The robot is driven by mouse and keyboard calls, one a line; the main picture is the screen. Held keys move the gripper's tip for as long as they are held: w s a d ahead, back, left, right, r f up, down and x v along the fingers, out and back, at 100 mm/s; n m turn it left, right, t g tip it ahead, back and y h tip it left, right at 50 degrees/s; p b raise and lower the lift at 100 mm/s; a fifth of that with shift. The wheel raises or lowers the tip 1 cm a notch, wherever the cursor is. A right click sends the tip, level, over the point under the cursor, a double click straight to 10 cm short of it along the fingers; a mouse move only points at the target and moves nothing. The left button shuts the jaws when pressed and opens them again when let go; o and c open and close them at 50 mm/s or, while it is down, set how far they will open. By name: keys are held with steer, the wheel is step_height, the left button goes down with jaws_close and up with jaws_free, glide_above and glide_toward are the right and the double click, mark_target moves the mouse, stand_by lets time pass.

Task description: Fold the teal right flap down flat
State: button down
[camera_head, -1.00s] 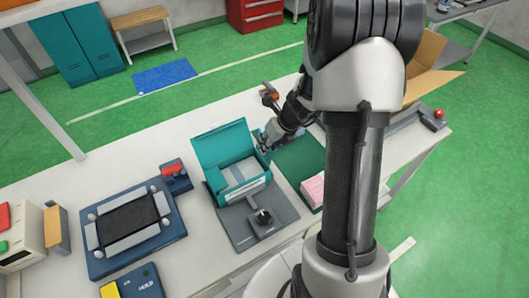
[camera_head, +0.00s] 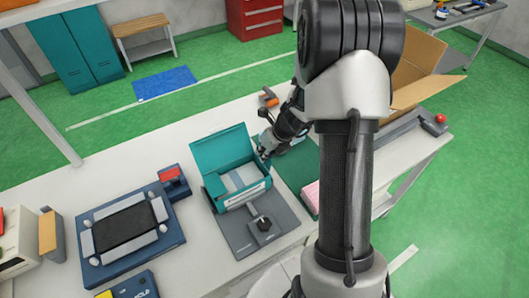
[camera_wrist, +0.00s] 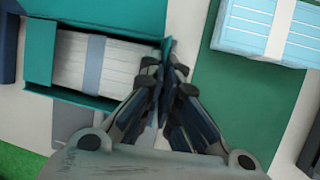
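The open teal box (camera_head: 225,188) stands on a grey fixture, its large back flap raised. It holds white masks with a pale blue band (camera_wrist: 95,62). The teal right flap (camera_wrist: 167,46) shows in the wrist view as a narrow upright piece, almost edge-on, at the box's right side. My gripper (camera_wrist: 164,68) has its fingertips close together right at this flap. I cannot tell whether they touch or pinch it. In the head view my gripper (camera_head: 264,152) is at the box's right edge and hides the flap there.
A dark green mat (camera_wrist: 235,105) lies right of the box, with a light blue banded pack (camera_wrist: 268,30) on it. A pink stack (camera_head: 311,195) is partly behind my arm. A blue tray fixture (camera_head: 125,232) is at left.

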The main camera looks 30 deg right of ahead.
mark_target(258, 159)
steer(key=shift+a, duration=0.15)
stand_by(0.4)
steer(key=shift+a+n+h, duration=0.15)
steer(key=shift+a+h, duration=0.15)
steer(key=shift+h, duration=0.4)
steer(key=shift+a+n+h, duration=0.15)
steer(key=shift+a+h, duration=0.1)
steer(key=shift+h, duration=0.45)
steer(key=shift+a+h, duration=0.15)
steer(key=shift+h, duration=0.25)
steer(key=shift+a+h, duration=0.2)
steer(key=shift+h, duration=0.2)
steer(key=h, duration=0.1)
steer(key=a+n+h, duration=0.1)
steer(key=shift+a+f+t+h+b, duration=0.1)
steer(key=shift+f+t+h+b, duration=0.2)
steer(key=shift+f+b, duration=0.1)
steer(key=h+b, duration=0.1)
steer(key=h, duration=0.1)
steer(key=a+f+n+h+b, duration=0.1)
steer(key=h+b, duration=0.1)
steer(key=shift+a+f, duration=0.1)
steer(key=shift+a, duration=0.05)
steer(key=shift+s+a+f+n+t+h+b, duration=0.15)
steer(key=shift+f+n+t+h+b, duration=0.1)
steer(key=shift+h+b, duration=0.6)
steer(key=shift+w+a+f+n+t+h+b, duration=0.15)
steer(key=shift+t+h+b, duration=0.1)
steer(key=shift+h+b, duration=0.6)
steer(key=shift+s, duration=0.1)
